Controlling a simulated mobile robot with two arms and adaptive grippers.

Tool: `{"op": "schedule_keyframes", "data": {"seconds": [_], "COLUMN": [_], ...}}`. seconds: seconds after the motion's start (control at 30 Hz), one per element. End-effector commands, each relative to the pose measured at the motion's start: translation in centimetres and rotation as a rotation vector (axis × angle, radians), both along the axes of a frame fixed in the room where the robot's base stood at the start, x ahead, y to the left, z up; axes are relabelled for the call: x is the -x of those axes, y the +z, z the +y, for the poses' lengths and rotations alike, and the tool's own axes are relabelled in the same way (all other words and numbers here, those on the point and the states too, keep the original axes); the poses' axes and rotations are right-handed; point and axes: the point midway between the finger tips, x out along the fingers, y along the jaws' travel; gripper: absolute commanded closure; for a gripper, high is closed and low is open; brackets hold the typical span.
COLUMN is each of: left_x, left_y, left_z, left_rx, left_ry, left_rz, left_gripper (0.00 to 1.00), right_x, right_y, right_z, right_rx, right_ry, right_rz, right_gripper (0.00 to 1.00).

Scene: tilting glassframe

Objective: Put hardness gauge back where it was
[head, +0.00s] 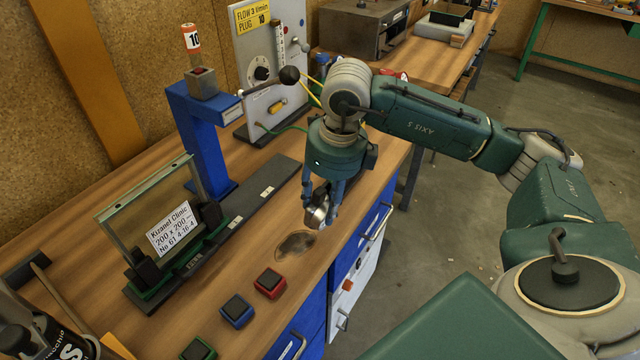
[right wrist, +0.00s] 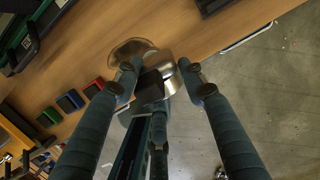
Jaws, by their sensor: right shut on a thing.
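The hardness gauge (head: 317,212) is a small silvery metal piece held between the fingers of my right gripper (head: 322,200). It hangs above the wooden bench near its front edge, just beyond a dark round mark (head: 296,245) on the wood. In the right wrist view the gauge (right wrist: 163,82) shows as shiny metal with a dark block, between the fingertips of my right gripper (right wrist: 158,78). The round mark (right wrist: 131,50) lies beside it there. The fingers hide part of the gauge. My left gripper is not in view.
A glass frame (head: 155,210) with a label stands in a black and green holder on the left. A blue press (head: 205,140) stands behind. Red (head: 270,283), blue (head: 237,310) and green (head: 198,349) blocks lie near the front. Bare wood surrounds the mark.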

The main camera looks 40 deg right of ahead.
Motion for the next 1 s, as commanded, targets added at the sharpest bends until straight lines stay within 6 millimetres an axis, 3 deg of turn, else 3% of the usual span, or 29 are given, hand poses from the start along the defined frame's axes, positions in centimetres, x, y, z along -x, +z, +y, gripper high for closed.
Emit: {"op": "schedule_keyframes", "data": {"seconds": [0.1, 0.43, 0.67, 1.0], "left_x": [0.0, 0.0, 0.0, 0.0], "left_y": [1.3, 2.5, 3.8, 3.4], "left_z": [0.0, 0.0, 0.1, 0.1], "left_rx": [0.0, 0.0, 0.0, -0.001], "left_ry": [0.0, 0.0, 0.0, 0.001], "left_rz": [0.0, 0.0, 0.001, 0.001], "left_gripper": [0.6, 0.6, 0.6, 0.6], "right_x": [-2.4, -5.6, -5.6, -5.6], "right_y": [0.5, 0.4, -2.7, -3.3], "right_z": [-1.2, -2.9, -3.0, -2.9], "right_rx": [-0.002, -0.002, 0.0, 0.0], "right_ry": [-0.003, -0.002, 0.001, 0.001], "right_rz": [-0.001, -0.001, 0.001, -0.002], "right_gripper": [0.91, 0.91, 0.91, 0.91]}}
